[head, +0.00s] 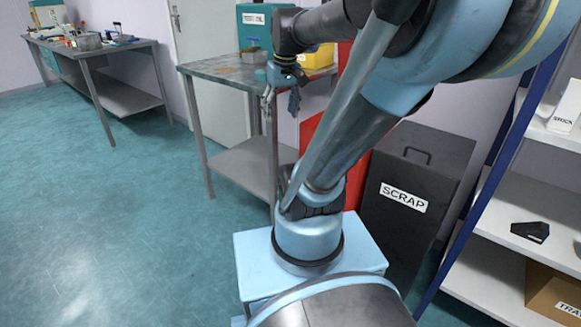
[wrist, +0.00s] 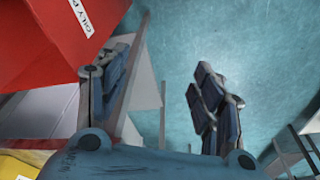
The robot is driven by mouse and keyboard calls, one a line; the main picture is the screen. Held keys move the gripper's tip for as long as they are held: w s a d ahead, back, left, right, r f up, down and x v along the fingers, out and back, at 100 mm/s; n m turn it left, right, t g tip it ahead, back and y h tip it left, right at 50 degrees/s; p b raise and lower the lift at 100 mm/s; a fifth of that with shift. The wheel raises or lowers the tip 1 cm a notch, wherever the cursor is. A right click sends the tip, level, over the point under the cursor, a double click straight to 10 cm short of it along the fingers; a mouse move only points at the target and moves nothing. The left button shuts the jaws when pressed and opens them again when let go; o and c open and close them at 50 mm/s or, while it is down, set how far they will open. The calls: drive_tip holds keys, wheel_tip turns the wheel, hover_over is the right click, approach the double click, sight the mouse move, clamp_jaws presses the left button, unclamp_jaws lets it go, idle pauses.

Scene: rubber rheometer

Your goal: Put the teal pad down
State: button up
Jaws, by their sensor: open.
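My gripper (head: 281,97) hangs beside the front right edge of the steel table (head: 215,71) in the head view.
A teal labelled box (head: 262,22) and a yellow bin (head: 321,56) stand behind my arm. A red container (wrist: 55,40) is close to my gripper. A dark SCRAP bin (head: 400,240) and white shelves (head: 500,275) stand right. Open floor (head: 90,200) lies left.

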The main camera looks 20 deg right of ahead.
drive_tip(key=s+f+m, duration=0.2)
drive_tip(key=s+f, duration=0.9)
drive_tip(key=f, duration=0.3)
drive_tip(key=shift+d+h, duration=0.3)
drive_tip(key=shift+w+f, duration=0.15)
drive_tip(key=shift+w, duration=0.1)
